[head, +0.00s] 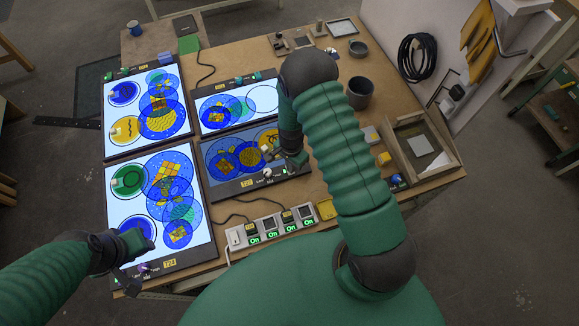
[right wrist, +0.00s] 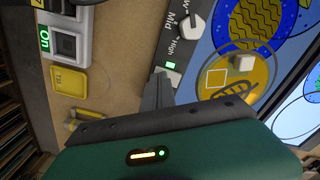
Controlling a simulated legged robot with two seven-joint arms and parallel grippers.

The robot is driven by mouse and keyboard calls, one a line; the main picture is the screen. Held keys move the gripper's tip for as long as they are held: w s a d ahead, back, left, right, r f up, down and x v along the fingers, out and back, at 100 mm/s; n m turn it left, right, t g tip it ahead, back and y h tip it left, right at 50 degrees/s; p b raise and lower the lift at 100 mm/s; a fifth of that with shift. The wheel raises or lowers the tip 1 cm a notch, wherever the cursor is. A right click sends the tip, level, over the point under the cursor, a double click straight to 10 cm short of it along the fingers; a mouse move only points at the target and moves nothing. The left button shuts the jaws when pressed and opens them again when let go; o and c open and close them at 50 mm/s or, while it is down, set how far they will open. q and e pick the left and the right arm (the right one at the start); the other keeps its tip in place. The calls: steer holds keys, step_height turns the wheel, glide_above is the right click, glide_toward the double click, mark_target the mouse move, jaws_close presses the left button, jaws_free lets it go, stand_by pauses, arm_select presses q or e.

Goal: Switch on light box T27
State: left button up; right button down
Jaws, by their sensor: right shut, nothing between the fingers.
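Light box T27 (head: 222,150) lies at the middle of the table. Its panel looks dim grey-blue beside the bright panels around it, with blue and yellow glass discs on it. Its black front strip carries the T27 label and a white knob (head: 267,173). In the right wrist view the knob (right wrist: 188,25) sits by "Mid" and "High" marks, with a small green-lit square (right wrist: 170,65) nearby. My right gripper (head: 298,160) is shut and empty at the strip's right end; its fingertips (right wrist: 160,82) are close to the green square. My left gripper (head: 130,262) is over T24's lower-left corner, its fingers unclear.
Bright light boxes stand left (head: 115,187) and behind (head: 233,119). A power strip (head: 237,237) with several green "On" switches lies in front, cables running from it. Right of my right arm are a wooden frame (head: 450,165) and a dark cup (head: 360,92). A yellow tray (right wrist: 68,83) lies near the strip.

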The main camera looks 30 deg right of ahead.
mark_target(286, 174)
step_height(286, 174, up, 6)
steer(key=p, duration=0.4)
steer(key=shift+r, duration=0.15)
steer(key=s+a+r+n+t+b, duration=0.1)
steer(key=s+a+r+n+b, duration=0.1)
steer(key=n+b, duration=0.5)
steer(key=s+a+r+n+t+b, duration=0.1)
steer(key=s+a+n+b, duration=0.4)
steer(key=b, duration=0.6)
steer(key=shift+s+r+n+t, duration=0.3)
steer(key=shift+s+r+n, duration=0.5)
steer(key=shift+s+n, duration=0.4)
steer(key=shift+a, duration=0.15)
